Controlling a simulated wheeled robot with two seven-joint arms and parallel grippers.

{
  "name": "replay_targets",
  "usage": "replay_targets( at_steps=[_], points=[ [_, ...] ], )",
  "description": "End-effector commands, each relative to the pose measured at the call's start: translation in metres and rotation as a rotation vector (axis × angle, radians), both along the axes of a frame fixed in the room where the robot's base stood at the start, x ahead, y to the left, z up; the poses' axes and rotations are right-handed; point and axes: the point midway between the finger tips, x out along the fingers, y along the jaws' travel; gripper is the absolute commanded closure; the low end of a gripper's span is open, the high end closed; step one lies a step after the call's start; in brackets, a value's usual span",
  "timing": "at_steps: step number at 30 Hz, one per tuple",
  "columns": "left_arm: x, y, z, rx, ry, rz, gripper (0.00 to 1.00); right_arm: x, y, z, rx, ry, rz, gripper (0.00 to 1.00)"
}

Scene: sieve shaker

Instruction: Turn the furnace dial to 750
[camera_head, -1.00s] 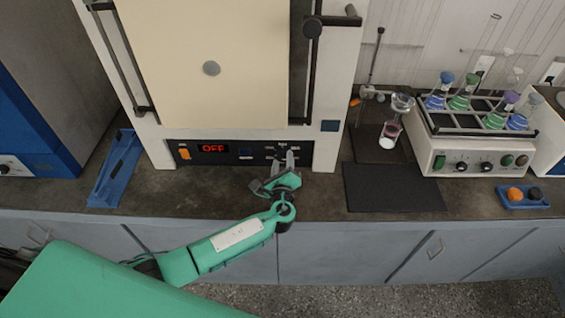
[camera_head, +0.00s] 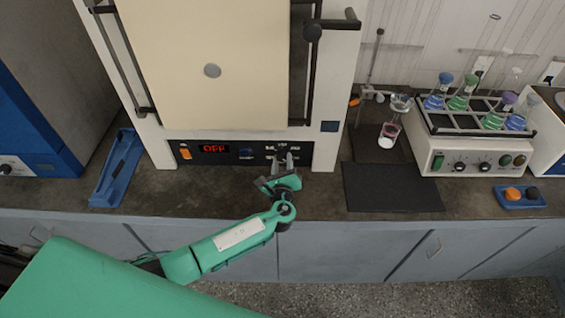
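The white furnace (camera_head: 151,148) stands at the back of the bench, with a cream door above a dark control panel (camera_head: 228,155). The red display (camera_head: 213,149) reads OFF. An orange switch (camera_head: 185,153) is at the panel's left, and a small blue knob (camera_head: 246,153) is near its middle. My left gripper (camera_head: 283,160) is at the right part of the panel, its fingers pointing at the dial area and covering it. The dial itself is mostly hidden, and whether the fingers touch it is unclear. My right gripper is not in view.
A blue tray (camera_head: 117,170) lies left of the furnace. A dark mat (camera_head: 392,188) lies to the right. Further right are a white shaker (camera_head: 470,158) with several flasks and a blue holder (camera_head: 521,197) with orange and black pieces. The bench front is clear.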

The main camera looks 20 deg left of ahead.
Motion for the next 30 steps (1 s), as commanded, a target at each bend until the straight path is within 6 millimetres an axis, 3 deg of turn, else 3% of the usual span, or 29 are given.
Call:
replay_targets(
  at_steps=[1,3,11,16,30],
  points=[
    [0.0,0.001,0.0,0.002,-0.001,0.001,0.56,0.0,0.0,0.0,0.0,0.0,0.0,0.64],
    [0.0,0.001,0.0,0.001,-0.001,0.0,0.45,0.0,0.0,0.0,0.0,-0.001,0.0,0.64],
    [0.0,0.0,0.0,0.0,-0.001,0.0,0.45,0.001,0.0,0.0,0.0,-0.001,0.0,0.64],
    [-0.011,-0.003,-0.001,-0.002,0.0,-0.001,0.45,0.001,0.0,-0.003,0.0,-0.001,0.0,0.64],
    [-0.104,-0.03,-0.003,-0.001,0.001,0.0,0.45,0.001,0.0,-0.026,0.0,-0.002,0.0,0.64]
  ],
)
